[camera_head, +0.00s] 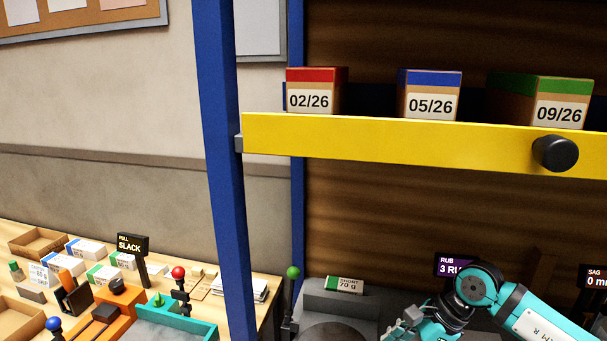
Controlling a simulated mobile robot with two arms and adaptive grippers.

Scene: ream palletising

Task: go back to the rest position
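My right arm comes in from the lower right, teal and dark, bent at a joint in front of the shelf unit. Its grey wrist end, with what looks like part of my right gripper (412,317), is at the bottom edge. The fingers cannot be made out, so I cannot tell whether it is open or holds anything. My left arm and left gripper are not in view.
A yellow beam (380,139) on blue uprights (222,150) crosses the view, with boxes marked 02/26 (309,101), 05/26 (430,107) and 09/26 (558,113) above it. A cluttered wooden bench (262,291) stands lower left. A green-knobbed lever (292,285) stands left of my arm.

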